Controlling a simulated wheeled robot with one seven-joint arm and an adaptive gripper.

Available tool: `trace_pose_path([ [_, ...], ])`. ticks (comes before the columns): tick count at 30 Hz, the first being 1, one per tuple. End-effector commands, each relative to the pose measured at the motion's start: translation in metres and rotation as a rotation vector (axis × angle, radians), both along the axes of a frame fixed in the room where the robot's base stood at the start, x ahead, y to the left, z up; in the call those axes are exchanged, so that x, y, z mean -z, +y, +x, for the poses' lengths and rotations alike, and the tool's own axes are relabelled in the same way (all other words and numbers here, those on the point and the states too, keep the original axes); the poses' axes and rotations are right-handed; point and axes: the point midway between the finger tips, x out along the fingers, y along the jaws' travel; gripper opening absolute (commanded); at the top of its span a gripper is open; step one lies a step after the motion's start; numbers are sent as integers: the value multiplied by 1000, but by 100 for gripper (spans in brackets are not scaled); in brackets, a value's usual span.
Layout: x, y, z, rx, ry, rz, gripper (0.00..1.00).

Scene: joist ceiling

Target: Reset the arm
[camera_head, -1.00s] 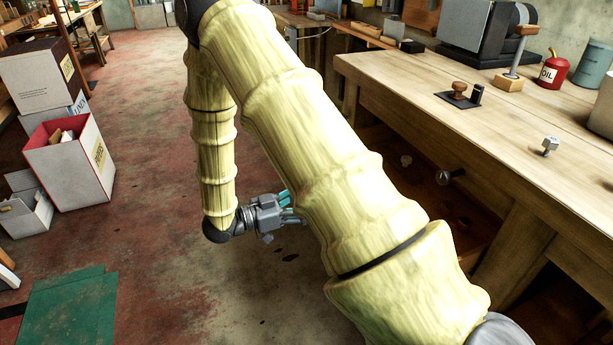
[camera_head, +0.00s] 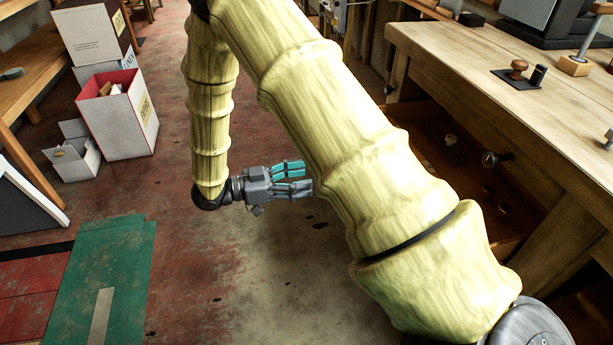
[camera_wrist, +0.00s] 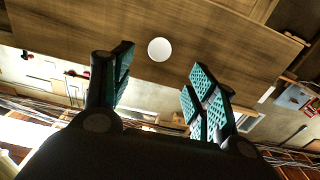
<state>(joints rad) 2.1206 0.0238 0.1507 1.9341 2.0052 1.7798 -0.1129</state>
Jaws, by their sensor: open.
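My gripper (camera_head: 302,177) hangs at the end of my folded arm, above the open floor to the left of the workbench (camera_head: 480,90). Its teal-padded fingers point right, toward the bench side, and part of my upper arm passes close in front of them. In the wrist view my gripper (camera_wrist: 158,85) has its fingers spread wide with nothing between them. A round white disc (camera_wrist: 159,49) shows beyond the fingers on a brown wooden surface.
A red-lined white box (camera_head: 125,125) and other cartons stand at the left beside a wooden table (camera_head: 35,65). A green mat (camera_head: 110,265) lies on the floor. A stamp-like knob (camera_head: 518,68) stands on the workbench. The floor below my gripper is clear.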

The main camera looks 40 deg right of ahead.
Motion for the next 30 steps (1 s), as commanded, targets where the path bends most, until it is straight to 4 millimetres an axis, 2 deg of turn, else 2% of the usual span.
trace_pose_path([
  [17, 5, -4, 0, -24, 3, 5, 58],
  [20, 19, -13, 4, -97, 9, 24, 58],
  [23, 43, -24, 9, -219, 26, 62, 58],
  [30, 116, -35, 21, -554, 106, 228, 58],
])
